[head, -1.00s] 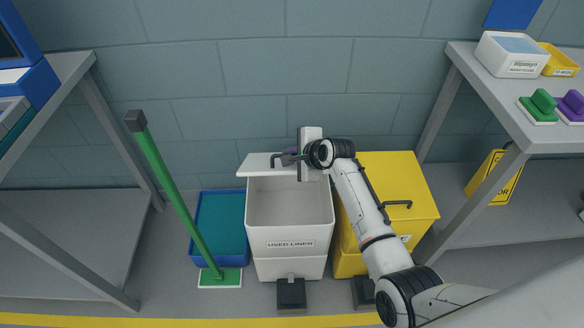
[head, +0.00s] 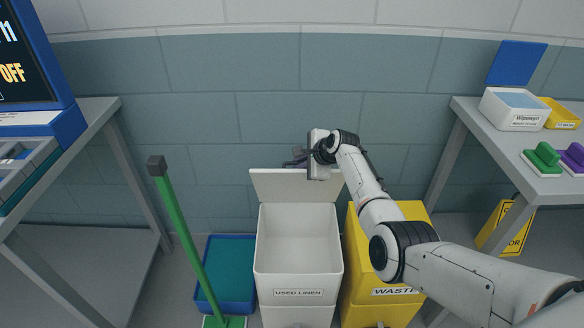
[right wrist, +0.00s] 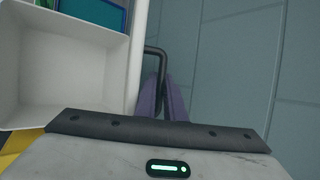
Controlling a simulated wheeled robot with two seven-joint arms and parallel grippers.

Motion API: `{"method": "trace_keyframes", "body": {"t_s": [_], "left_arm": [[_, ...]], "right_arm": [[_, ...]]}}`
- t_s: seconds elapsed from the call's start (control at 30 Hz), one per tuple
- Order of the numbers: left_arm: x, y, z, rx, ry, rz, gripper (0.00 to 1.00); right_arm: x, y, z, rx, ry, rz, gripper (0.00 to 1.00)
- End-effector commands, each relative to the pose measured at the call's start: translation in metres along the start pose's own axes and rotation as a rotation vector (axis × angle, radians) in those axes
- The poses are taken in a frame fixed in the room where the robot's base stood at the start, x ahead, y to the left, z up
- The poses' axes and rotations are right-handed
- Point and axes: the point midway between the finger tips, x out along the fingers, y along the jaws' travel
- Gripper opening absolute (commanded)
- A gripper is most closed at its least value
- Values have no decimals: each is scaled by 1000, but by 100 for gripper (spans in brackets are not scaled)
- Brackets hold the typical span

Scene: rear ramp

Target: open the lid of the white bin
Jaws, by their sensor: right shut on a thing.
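The white bin (head: 298,262), labelled "USED LINEN", stands on the floor in front of the wall. Its lid (head: 278,186) is swung up at the rear, and the empty-looking inside is open to view. My right gripper (head: 298,158) is behind the lid's top edge, shut on the lid's dark handle. The right wrist view shows the purple fingers (right wrist: 163,101) at the black handle (right wrist: 155,51), on the wall side of the lid (right wrist: 138,55). Part of the lid's right top is hidden by the gripper body. My left gripper is not in view.
A yellow "WASTE" bin (head: 380,303) stands close on the right, below my right arm. A blue tub (head: 228,287) and a green-handled tool (head: 185,240) are on the left. Shelves flank both sides, and the wall is close behind.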

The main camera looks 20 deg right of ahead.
Motion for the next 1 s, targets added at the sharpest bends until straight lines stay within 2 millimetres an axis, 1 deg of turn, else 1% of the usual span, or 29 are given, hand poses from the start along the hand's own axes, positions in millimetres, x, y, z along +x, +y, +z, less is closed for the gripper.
{"method": "trace_keyframes", "body": {"t_s": [0.3, 0.33, 0.37, 0.63, 0.77, 0.87, 1.0], "left_arm": [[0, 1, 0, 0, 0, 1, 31], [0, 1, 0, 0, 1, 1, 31], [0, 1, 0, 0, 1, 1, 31], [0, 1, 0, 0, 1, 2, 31], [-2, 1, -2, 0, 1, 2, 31], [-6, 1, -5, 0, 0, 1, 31], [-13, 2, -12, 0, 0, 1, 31]], "right_arm": [[0, -1, -1, -1, 3, -2, 0], [0, -1, -1, -1, 3, -2, 12], [0, -1, -1, -1, 3, -2, 17], [0, 0, -1, -1, 2, -1, 17], [-4, -1, 0, -1, 2, -1, 17], [-12, -2, 0, -1, 2, -2, 17], [-32, -2, 0, 0, 2, -2, 17]]}}
